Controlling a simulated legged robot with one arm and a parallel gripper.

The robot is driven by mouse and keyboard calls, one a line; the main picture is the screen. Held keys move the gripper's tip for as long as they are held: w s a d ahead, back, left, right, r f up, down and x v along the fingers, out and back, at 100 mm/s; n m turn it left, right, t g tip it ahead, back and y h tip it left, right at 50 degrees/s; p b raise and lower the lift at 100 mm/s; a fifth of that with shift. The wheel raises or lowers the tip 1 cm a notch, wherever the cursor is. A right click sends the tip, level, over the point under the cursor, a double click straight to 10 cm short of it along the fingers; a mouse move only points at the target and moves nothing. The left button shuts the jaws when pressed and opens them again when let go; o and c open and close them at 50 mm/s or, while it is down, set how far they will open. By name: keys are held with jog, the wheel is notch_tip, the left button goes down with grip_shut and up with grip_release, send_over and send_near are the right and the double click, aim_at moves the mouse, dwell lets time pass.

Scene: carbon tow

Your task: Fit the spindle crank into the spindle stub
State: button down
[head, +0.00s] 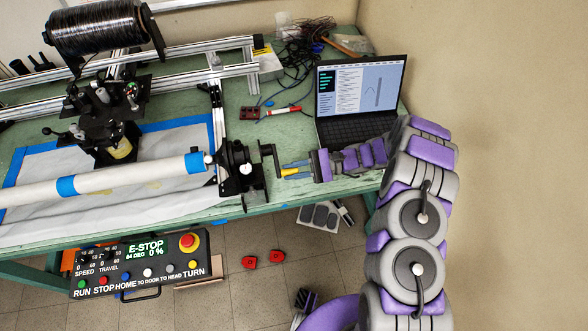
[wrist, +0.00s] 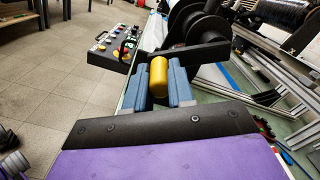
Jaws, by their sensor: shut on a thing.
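The spindle crank is a black bar (head: 276,160) with a yellow handle (wrist: 158,76). My gripper (head: 288,171) has blue fingers and is shut on the yellow handle; in the wrist view (wrist: 158,88) one finger lies on each side of it. The black crank arm (wrist: 125,55) crosses beyond the handle. The black spindle end with the stub (head: 240,168) is at the right end of the white tube, just left of the crank. The stub's tip is hidden by the crank in the wrist view. I cannot tell whether crank and stub touch.
An open laptop (head: 360,95) stands behind my gripper on the green table (head: 232,208). A control box (head: 140,262) with an E-stop hangs at the front edge.

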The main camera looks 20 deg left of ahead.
jog(key=shift+s+a+b, duration=0.35)
jog(key=shift+s+a, duration=0.05)
jog(key=shift+a, duration=0.2)
dwell(1.5)
jog(key=c, duration=0.9)
grip_release()
jog(key=shift+a, duration=0.2)
jog(key=shift+d, duration=0.2)
jog(key=shift+w+p+v, duration=0.2)
jog(key=shift+p+v, duration=0.95)
jog(key=shift+v, duration=7.3)
jog(key=shift+f, duration=0.1)
